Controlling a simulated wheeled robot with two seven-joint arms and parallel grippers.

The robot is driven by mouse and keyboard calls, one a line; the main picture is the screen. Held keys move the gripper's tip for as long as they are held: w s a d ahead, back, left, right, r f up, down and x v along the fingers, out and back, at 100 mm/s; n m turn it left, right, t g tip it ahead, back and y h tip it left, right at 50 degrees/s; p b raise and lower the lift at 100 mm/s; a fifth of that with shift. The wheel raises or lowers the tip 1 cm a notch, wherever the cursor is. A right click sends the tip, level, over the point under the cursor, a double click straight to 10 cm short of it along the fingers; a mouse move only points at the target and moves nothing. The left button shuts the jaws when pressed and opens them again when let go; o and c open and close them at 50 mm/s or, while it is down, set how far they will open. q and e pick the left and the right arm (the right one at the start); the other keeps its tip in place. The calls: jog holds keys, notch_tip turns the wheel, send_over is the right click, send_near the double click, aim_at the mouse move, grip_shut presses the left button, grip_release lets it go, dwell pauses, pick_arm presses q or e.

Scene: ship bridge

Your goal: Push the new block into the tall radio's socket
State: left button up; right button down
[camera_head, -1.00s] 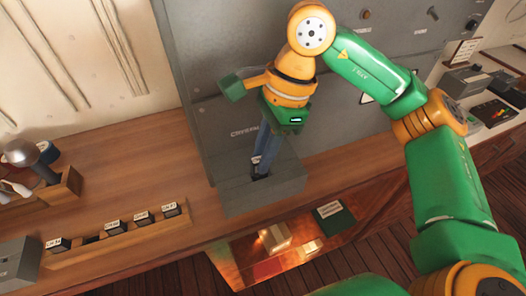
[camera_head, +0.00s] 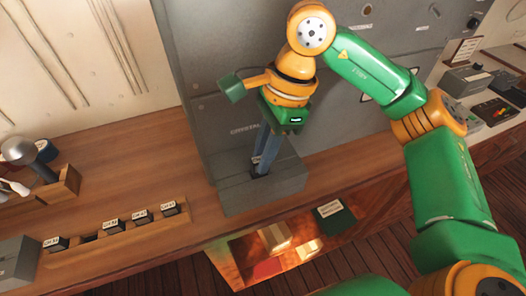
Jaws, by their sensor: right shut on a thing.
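The tall radio (camera_head: 215,75) is a grey metal cabinet standing at the back of the wooden counter. A grey ledge (camera_head: 238,195) juts from its lower front, with a dark socket in its top under the label "CRYSTAL". My right gripper (camera_head: 259,170) points down into this socket with its fingers close together, shut on the new block. The block is hidden between the fingertips and the socket, so how deep it sits cannot be told. My left gripper is not in view.
A wooden rack (camera_head: 120,238) on the counter holds several dark labelled blocks, with one empty slot. A wooden box (camera_head: 62,188) with tools stands at the left. A grey box (camera_head: 18,262) is at the lower left. An open lit drawer or compartment (camera_head: 225,265) lies below the counter edge.

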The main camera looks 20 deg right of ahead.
jog(key=shift+f+b, duration=0.75)
dwell(1.4)
dwell(0.4)
jog(key=c, duration=0.8)
grip_release()
jog(key=shift+o, duration=0.2)
jog(key=shift+d+r, duration=0.1)
jog(key=shift+r, duration=0.3)
jog(key=v, duration=0.6)
jog(key=shift+r, duration=0.2)
